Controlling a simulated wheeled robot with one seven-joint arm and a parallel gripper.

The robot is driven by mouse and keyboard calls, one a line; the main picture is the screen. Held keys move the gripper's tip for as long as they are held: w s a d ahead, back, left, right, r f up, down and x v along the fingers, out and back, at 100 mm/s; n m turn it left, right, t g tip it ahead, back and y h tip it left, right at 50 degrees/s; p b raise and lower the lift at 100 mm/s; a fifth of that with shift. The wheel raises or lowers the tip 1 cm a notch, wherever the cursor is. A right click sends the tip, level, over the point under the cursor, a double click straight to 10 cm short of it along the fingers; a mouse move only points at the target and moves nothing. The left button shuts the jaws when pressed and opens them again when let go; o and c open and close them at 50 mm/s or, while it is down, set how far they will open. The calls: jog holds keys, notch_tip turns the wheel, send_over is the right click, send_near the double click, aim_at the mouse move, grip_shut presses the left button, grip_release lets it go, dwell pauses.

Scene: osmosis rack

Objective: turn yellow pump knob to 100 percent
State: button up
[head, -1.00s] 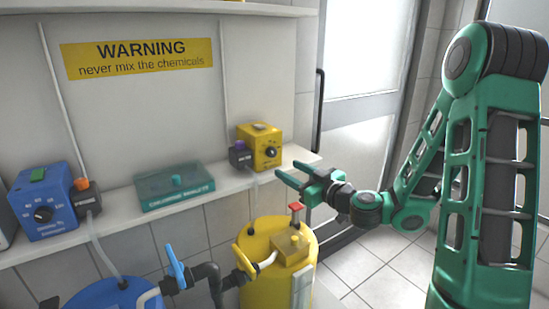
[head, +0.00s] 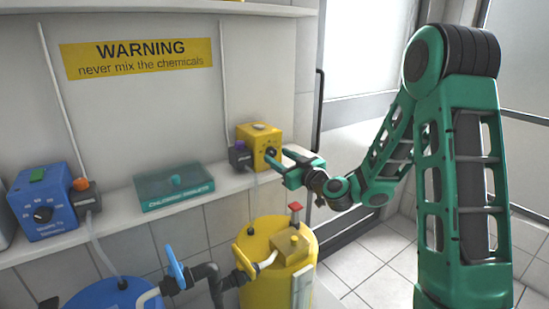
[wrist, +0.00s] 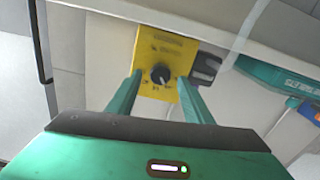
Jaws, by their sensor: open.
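The yellow pump (head: 259,146) is a box on the shelf, to the right of the middle in the head view. Its black round knob (wrist: 160,74) is on its front face and has a white pointer mark. In the head view the knob is partly hidden by my fingers. My green gripper (head: 283,160) is open in front of the pump face. In the wrist view my gripper (wrist: 158,88) has one finger on each side of the knob, with gaps on both sides. I cannot tell whether the fingertips touch the pump face.
A small dark box with a purple plug (head: 240,154) stands left of the pump. A teal chlorine tablets box (head: 174,188), a blue pump (head: 43,203) and a shelf edge (head: 120,220) lie left. A yellow tank (head: 262,285) with a red-topped valve (head: 295,208) stands below.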

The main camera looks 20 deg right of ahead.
aim_at(271, 152)
jog(key=shift+x, duration=1.25)
jog(key=shift+c, duration=0.3)
jog(key=c, duration=1)
